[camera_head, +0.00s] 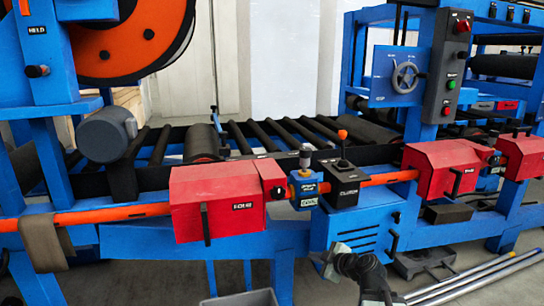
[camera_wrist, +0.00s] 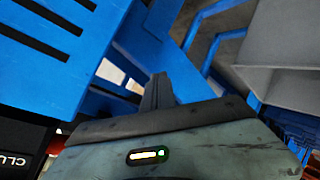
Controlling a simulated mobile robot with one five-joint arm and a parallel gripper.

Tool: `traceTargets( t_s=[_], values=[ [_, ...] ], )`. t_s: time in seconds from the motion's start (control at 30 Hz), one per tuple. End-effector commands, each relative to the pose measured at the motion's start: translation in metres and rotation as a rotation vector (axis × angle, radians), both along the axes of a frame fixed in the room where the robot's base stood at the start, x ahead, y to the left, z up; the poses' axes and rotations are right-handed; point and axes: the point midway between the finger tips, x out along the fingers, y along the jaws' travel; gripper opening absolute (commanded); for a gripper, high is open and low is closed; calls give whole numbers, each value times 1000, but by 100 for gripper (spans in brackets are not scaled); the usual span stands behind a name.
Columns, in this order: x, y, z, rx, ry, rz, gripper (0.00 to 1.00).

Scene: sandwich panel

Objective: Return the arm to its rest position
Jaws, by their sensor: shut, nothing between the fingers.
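My arm (camera_head: 366,272) shows at the bottom of the head view, low in front of the blue machine frame. My gripper (camera_head: 325,260) points left at its end, beside the blue slotted cabinet (camera_head: 356,232). In the wrist view my gripper (camera_wrist: 158,92) shows as dark fingers close together, with nothing seen between them. The slotted blue cabinet (camera_wrist: 60,50) fills the left of that view. Much of the arm is cut off by the lower edge of the head view.
Red boxes (camera_head: 222,200) sit along an orange rail (camera_head: 110,214) above my arm. A grey bin (camera_head: 240,298) stands low at left and likely shows in the wrist view (camera_wrist: 285,40). Metal pipes (camera_head: 480,278) lie on the floor at right.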

Motion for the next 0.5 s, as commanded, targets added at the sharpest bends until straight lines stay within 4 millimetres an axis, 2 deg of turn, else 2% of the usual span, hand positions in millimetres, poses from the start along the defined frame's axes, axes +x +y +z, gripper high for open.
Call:
traceTargets(
  t_s=[0.03, 0.07, 0.1, 0.17, 0.23, 0.3, 0.4, 0.5],
  values=[
    [-17, 36, -23, -2, 136, 39, 0],
    [-30, 51, -40, -4, 240, 39, 0],
    [-47, 62, -59, -8, 376, 8, 0],
    [-71, 64, -83, -19, 562, -83, 0],
    [-96, 53, -102, -30, 742, -234, 0],
    [-115, 34, -115, -34, 876, -411, 0],
    [-139, 6, -123, -24, 1007, -666, 0],
    [-158, -13, -127, 4, 1089, -902, 0]
  ],
)
